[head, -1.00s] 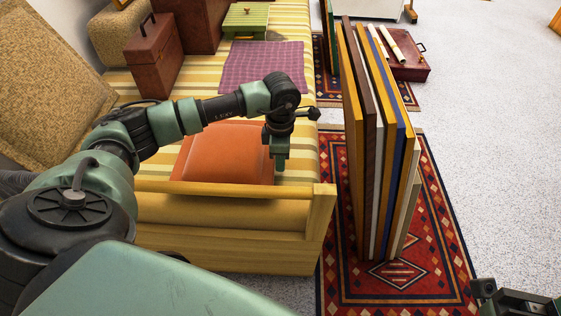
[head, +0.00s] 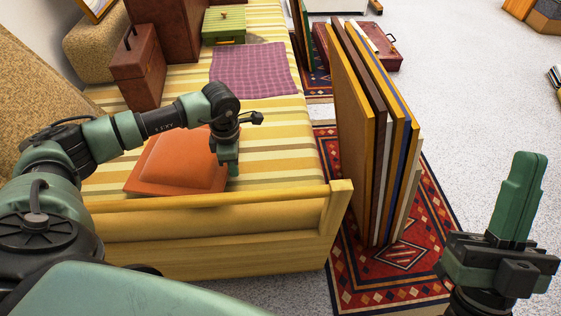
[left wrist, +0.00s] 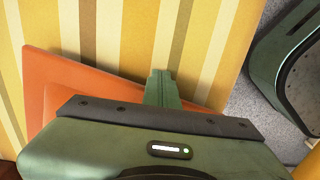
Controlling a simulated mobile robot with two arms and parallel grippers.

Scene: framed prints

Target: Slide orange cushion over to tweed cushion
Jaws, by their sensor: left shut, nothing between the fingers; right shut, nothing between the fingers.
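The orange cushion (head: 172,160) lies flat on the striped seat of the sofa, near its front wooden arm. It also shows in the left wrist view (left wrist: 75,80), partly hidden by my gripper. My left gripper (head: 228,168) is shut and empty, pointing down at the cushion's right edge; it looks to be touching or very close to it. The tweed cushion (head: 30,112) leans at the left against the sofa back, partly hidden by my left arm. My right gripper (head: 520,195) is shut and empty, raised at the right, away from the sofa.
A purple cloth (head: 250,70), a brown case (head: 138,75) and a green box (head: 224,25) sit further along the seat. Framed prints (head: 375,130) stand upright on a red rug (head: 395,275) right of the sofa. The striped seat (head: 280,150) right of the cushion is bare.

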